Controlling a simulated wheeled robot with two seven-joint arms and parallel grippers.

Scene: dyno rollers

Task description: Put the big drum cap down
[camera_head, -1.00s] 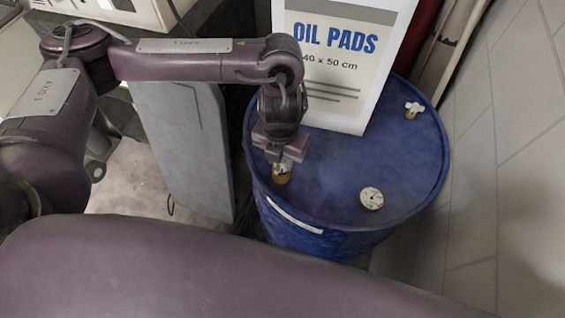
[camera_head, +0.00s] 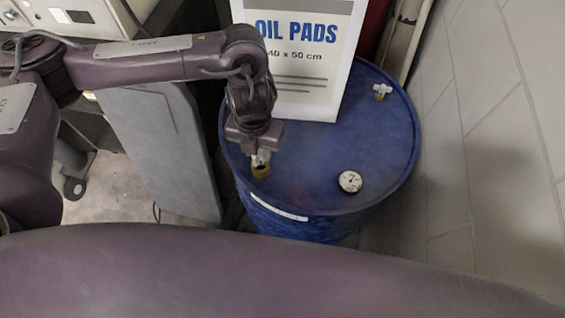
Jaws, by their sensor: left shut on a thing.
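The big drum cap (camera_head: 261,169), a brass-coloured plug with a pale wing-shaped top, is at the left part of the blue drum's (camera_head: 305,165) lid in the head view. My left gripper (camera_head: 260,154) points down and is shut on its pale top. The gripper hides part of that top. I cannot tell whether the cap touches the lid or hangs just above it. A similar smaller-looking cap (camera_head: 381,92) stands at the lid's far right. My right gripper is not in view.
A round dial gauge (camera_head: 350,181) is on the lid's front right. A white "OIL PADS" box (camera_head: 304,60) stands at the back of the lid, close to my left wrist. A grey panel (camera_head: 165,150) is left of the drum. A tiled wall (camera_head: 490,150) is on the right.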

